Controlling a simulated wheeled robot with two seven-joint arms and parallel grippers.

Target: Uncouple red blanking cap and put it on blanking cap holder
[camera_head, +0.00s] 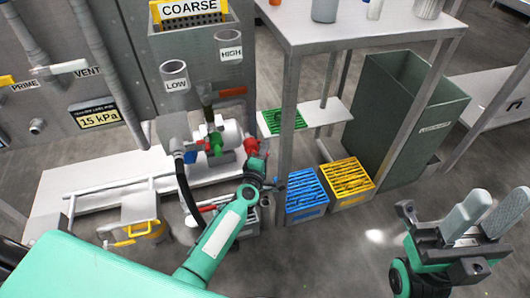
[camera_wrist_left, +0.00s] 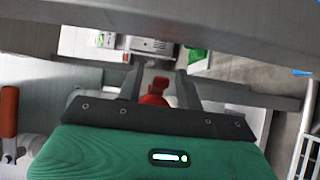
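The red blanking cap (camera_head: 251,147) is at the right end of the pump assembly (camera_head: 215,138) in the head view. My left gripper (camera_head: 260,164) is right beside it, partly hidden by its own wrist. In the left wrist view the red part (camera_wrist_left: 154,92) lies between the two grey fingers of the left gripper (camera_wrist_left: 160,78). The fingers stand apart, and contact with the red part is unclear. My right gripper (camera_head: 488,208) is at the lower right, its grey fingers apart and empty. I cannot pick out the blanking cap holder with certainty.
A table leg (camera_head: 289,120) stands close to the right of my left gripper. A blue crate (camera_head: 306,211) and a yellow crate (camera_head: 362,200) sit on the floor. A green tray (camera_head: 283,121) lies on a low shelf (camera_head: 322,113). A black hose hangs left of the arm.

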